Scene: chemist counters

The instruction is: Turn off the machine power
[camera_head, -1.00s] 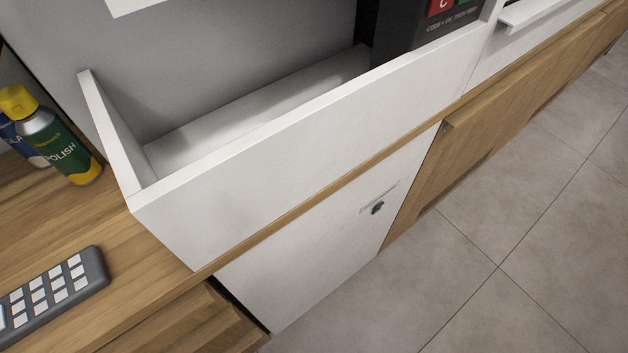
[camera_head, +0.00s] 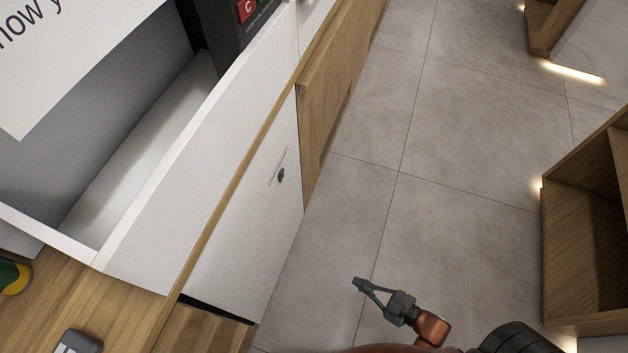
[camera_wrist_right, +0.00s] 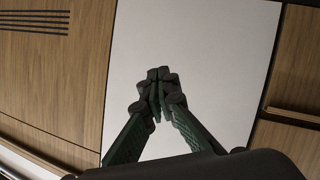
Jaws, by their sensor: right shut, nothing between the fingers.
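A white cabinet panel (camera_head: 252,225) under the wooden counter carries a small dark knob or switch (camera_head: 281,175) near its upper right. I cannot tell whether this is the machine's power control. My right gripper (camera_head: 357,284) is shut and empty, held over the floor to the right of the panel and apart from it. In the right wrist view its green fingers (camera_wrist_right: 158,82) meet at the tips in front of a plain white panel (camera_wrist_right: 205,45). A dark device (camera_head: 246,22) with a red "C" button is partly cut off at the top. My left gripper is not in view.
A white tray-like bin (camera_head: 190,165) stands on the wooden counter (camera_head: 120,312). A keypad (camera_head: 78,342) and a can (camera_head: 14,277) are cut off at the lower left. Tiled floor (camera_head: 450,130) is clear. A wooden shelf unit (camera_head: 590,230) stands at the right.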

